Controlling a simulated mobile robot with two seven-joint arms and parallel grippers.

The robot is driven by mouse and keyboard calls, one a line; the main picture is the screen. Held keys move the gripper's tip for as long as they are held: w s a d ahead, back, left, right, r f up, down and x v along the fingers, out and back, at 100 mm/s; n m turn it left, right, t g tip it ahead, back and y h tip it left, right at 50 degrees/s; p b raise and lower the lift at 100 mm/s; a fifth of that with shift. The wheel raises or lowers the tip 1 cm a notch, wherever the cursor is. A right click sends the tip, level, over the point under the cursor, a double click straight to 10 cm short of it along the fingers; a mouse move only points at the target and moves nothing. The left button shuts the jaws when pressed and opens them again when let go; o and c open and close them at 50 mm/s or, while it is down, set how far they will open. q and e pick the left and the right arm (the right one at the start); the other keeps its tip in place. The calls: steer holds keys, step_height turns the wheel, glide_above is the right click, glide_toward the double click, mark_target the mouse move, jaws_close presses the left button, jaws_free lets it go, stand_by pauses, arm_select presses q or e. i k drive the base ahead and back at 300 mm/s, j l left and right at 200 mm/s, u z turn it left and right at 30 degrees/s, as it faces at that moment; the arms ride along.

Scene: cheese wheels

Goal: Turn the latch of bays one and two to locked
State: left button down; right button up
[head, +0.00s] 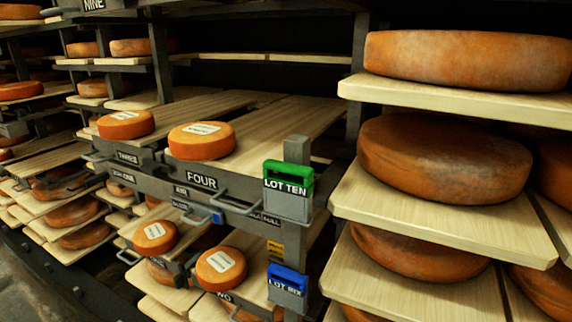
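A shelf front at the lower middle carries a plate that reads "WO" (222,297), its first letter hidden, below a small cheese wheel (220,268). To its left another bay holds a small labelled wheel (155,237); I cannot read a "ONE" plate there. Above them are bays marked "THREE" (128,158) and "FOUR" (202,181). Grey bar handles (238,207) stick out of the fronts, and a small blue piece (217,217) sits beside one. I cannot tell which parts are the latches of bays one and two, or how they are set. Neither gripper shows.
A post (297,150) bears a green "LOT TEN" box (288,190) and a blue lot box (287,288). Large cheese wheels (445,160) on boards (450,215) fill the right. More shelves of wheels (85,235) stand at left; dark floor (40,285) shows lower left.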

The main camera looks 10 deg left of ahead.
mark_target(181, 280)
steer(key=i+j, duration=0.1)
steer(key=j, duration=0.25)
steer(key=i+j, duration=0.15)
steer(key=j, duration=0.2)
steer(key=i+j, duration=0.1)
steer(key=j, duration=0.25)
steer(key=i+j, duration=0.15)
steer(key=j, duration=0.2)
